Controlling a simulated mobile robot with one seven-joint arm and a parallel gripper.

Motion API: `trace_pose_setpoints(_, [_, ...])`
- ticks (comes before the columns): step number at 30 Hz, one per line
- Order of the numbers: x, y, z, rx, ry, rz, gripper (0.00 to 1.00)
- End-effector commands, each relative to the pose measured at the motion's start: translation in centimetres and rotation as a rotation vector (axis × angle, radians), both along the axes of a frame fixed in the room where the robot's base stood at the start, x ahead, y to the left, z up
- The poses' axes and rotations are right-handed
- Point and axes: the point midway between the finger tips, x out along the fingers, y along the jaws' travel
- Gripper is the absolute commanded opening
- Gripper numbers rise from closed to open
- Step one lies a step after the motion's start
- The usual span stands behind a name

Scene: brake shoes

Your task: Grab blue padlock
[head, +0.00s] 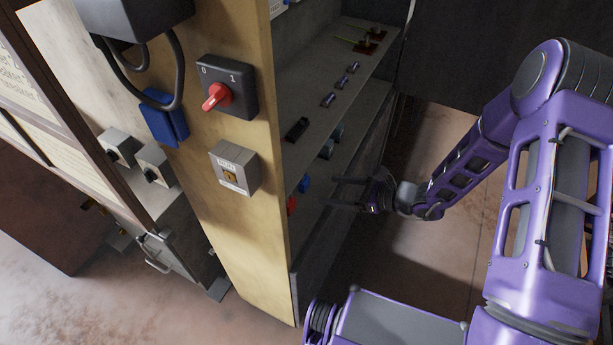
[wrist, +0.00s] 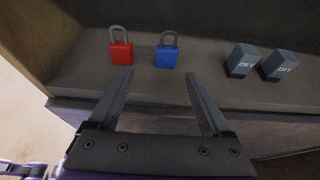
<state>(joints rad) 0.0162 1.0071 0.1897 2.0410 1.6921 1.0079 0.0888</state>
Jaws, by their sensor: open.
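The blue padlock (wrist: 167,56) stands upright on a grey shelf (wrist: 200,90), shackle up, in the wrist view. It also shows small in the head view (head: 304,184), on a shelf of the cabinet. My gripper (wrist: 159,75) is open and empty in the wrist view, its two fingers pointing toward the shelf. The blue padlock lies beyond the fingertips, between their lines and apart from them. In the head view my gripper (head: 332,192) reaches toward the cabinet from the right.
A red padlock (wrist: 121,52) stands left of the blue one. Two dark boxes marked 230 V (wrist: 242,60) stand to the right. The cabinet's side wall (wrist: 35,40) is at the left. The shelf has a front edge. Several small parts lie on a higher shelf (head: 370,62).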

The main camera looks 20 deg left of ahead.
Motion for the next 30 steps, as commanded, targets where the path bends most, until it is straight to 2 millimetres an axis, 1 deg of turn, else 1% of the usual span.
trace_pose_setpoints(1, [0.0, 1.1, -0.6, -0.001, 0.001, 0.004, 0.82])
trace_pose_setpoints(3, [0.2, 2.4, -1.1, -0.001, -0.001, 0.004, 0.82])
trace_pose_setpoints(6, [0.3, 3.7, -1.6, -0.001, -0.001, 0.003, 0.82])
trace_pose_setpoints(14, [0.7, 5.4, -2.3, -0.003, -0.002, 0.001, 0.82])
trace_pose_setpoints(21, [1.5, 8.7, -3.5, -0.002, -0.001, 0.002, 0.82])
trace_pose_setpoints(25, [1.6, 9.4, -3.7, -0.003, -0.001, -0.001, 0.82])
trace_pose_setpoints(30, [1.6, 9.5, -3.7, -0.003, -0.001, -0.001, 0.82])
